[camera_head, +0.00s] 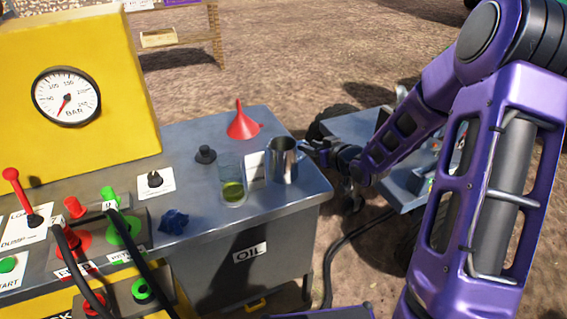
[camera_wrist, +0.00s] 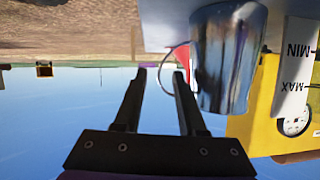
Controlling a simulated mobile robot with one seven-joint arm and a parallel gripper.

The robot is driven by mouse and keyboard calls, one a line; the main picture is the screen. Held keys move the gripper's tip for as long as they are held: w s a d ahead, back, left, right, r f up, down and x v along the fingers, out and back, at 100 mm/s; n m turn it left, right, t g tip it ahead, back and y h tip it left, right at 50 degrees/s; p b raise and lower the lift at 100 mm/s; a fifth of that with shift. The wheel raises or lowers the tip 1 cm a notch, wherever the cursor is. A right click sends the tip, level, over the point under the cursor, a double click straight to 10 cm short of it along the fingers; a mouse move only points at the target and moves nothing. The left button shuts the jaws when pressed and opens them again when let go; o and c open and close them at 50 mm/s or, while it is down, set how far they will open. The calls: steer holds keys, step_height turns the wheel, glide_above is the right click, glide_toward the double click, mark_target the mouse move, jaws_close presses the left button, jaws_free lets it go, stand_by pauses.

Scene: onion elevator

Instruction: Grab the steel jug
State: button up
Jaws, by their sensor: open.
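The steel jug (camera_head: 281,162) stands upright near the right end of the grey metal bench top. Its handle is on the side facing my gripper. My gripper (camera_head: 318,150) is just right of the jug, open and empty. In the wrist view, which appears upside down, the shiny jug (camera_wrist: 228,58) is right of my open fingers (camera_wrist: 160,76). The thin handle loop shows close to the tip of the right finger and partly behind it. I cannot tell whether they touch.
A glass beaker (camera_head: 232,185) with yellow-green liquid and a white level card (camera_head: 255,166) stand left of the jug. A red funnel (camera_head: 242,125) is behind them. A black knob (camera_head: 205,154) and a blue valve handle (camera_head: 174,221) are further left. A grey cart (camera_head: 350,132) stands at the right.

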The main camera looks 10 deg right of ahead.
steer(key=x, duration=0.5)
steer(key=shift+s+d+f+b, duration=0.1)
steer(key=shift+f+b, duration=0.15)
steer(key=shift+b, duration=0.05)
jaws_close()
steer(key=shift+r, duration=0.1)
stand_by(0.9)
